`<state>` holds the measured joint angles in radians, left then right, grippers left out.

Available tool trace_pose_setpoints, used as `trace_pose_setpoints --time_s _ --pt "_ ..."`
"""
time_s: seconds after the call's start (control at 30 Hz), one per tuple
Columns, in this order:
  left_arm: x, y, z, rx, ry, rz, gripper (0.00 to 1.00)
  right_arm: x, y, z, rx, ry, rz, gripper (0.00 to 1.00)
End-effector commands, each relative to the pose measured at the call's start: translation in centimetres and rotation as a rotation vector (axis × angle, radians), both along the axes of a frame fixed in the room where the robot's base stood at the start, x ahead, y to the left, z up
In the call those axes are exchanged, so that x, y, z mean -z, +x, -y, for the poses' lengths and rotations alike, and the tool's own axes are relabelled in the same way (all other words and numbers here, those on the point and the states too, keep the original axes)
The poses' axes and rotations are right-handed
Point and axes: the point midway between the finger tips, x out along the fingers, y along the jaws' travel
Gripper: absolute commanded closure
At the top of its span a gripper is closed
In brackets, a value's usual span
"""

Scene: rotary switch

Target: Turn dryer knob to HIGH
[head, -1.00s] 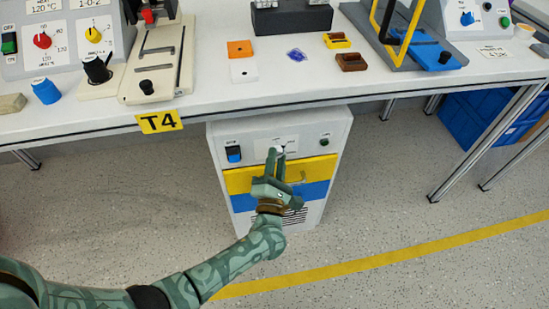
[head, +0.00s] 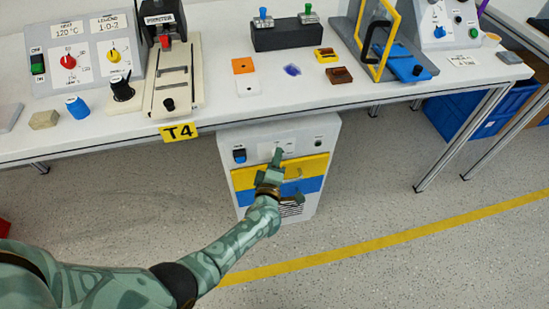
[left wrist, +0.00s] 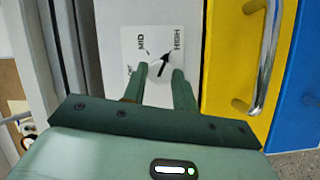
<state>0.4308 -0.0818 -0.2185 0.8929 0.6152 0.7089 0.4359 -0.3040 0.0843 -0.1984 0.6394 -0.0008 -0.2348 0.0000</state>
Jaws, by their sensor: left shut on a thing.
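The dryer (head: 318,140) is a white cabinet with yellow and blue bands under the table. Its knob (left wrist: 157,70) shows in the left wrist view on a white label (left wrist: 130,42) marked MID and HIGH. A dark pointer on the knob slants up and right, toward the HIGH mark. My left gripper (head: 277,157) is at the dryer's top panel. In the left wrist view its two fingers (left wrist: 158,82) are shut on the knob, one on each side. The fingers hide part of the knob and the label's lower part. My right gripper is not in view.
The yellow band has a metal handle (left wrist: 270,50) beside the gripper. The table (head: 225,112) overhangs above, with a T4 tag (head: 178,132). The floor in front is clear.

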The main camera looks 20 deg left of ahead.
Motion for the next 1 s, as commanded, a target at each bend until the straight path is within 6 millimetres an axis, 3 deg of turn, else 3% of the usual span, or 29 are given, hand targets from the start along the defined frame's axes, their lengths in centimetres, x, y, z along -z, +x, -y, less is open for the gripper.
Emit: trace_pose_setpoints --time_s 0.8,0.83,0.87,0.9,1.0 --pt "0.04 -0.02 0.25 0.005 0.097 -0.067 0.95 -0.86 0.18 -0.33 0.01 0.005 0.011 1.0" --pt "0.04 -0.04 0.25 0.005 0.097 -0.067 0.64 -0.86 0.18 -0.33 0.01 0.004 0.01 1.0" --pt "0.04 -0.03 0.24 0.005 0.097 -0.067 0.55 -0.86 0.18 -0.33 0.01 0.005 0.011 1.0" --pt "0.03 -0.03 0.22 0.004 0.096 -0.067 0.5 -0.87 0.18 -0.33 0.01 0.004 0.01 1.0" --pt "0.0 -0.01 0.16 0.003 0.096 -0.065 0.5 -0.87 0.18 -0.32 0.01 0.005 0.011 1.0"
